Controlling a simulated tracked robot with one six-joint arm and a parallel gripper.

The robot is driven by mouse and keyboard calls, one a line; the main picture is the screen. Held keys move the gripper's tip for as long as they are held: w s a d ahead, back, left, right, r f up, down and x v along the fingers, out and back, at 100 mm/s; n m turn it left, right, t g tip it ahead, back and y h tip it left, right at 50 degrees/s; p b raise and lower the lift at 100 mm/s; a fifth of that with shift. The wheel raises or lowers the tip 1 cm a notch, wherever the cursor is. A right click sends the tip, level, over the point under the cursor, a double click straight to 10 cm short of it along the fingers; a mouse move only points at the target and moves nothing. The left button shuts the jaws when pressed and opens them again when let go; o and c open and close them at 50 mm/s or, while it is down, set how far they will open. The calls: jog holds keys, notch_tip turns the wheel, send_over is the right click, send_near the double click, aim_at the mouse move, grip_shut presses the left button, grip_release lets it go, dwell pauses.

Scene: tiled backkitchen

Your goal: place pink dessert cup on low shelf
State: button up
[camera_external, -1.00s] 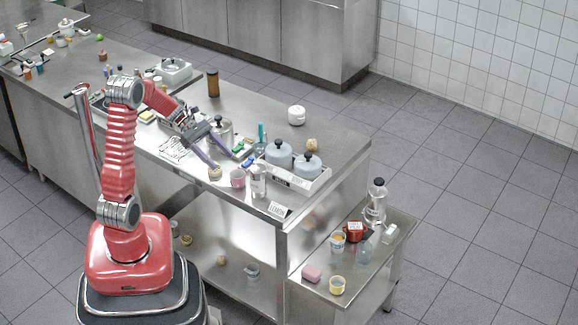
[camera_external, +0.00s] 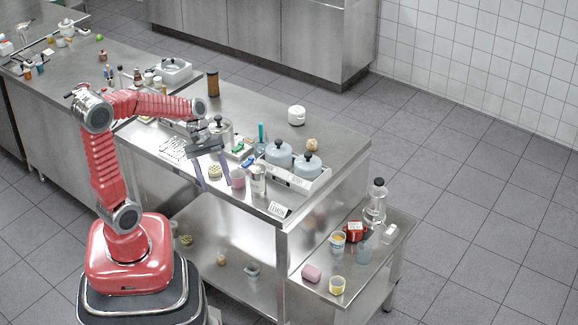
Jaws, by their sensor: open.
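The pink dessert cup (camera_external: 238,179) stands upright on the steel worktop (camera_external: 340,140), near its front edge. My gripper (camera_external: 216,187) is open, with its two purple fingers pointing down at the front of the worktop. The right finger is just left of the cup and overlaps its edge in the picture; whether they touch I cannot tell. No object is visibly held. The low shelf (camera_external: 225,285) runs under the worktop and bears a few small items, with bare steel between them.
A beige patterned item (camera_external: 214,172) shows between the fingers. A metal canister (camera_external: 258,180) stands close right of the cup, before a tray with two lidded pots (camera_external: 279,154). A lower side table (camera_external: 310,291) at right holds a pink block (camera_external: 311,273) and several containers.

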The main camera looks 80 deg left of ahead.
jog(key=s+d+r+m+t+y, duration=0.3)
jog(key=s+d+r+m+y, duration=0.2)
jog(key=d+m, duration=0.5)
jog(key=s+m, duration=0.1)
jog(key=m, duration=0.3)
jog(key=shift+r+m, duration=0.2)
jog(key=shift+m, duration=0.2)
jog(key=shift+o, duration=0.5)
jog(key=w+a+m+g, duration=0.1)
jog(key=w+a+g, duration=0.1)
jog(key=w+a, duration=0.5)
jog(key=w+a+g, duration=0.3)
jog(key=w+a, duration=0.4)
jog(key=a, duration=0.7)
jog(key=shift+a+m+g+y, duration=0.3)
jog(key=shift+a+m, duration=0.1)
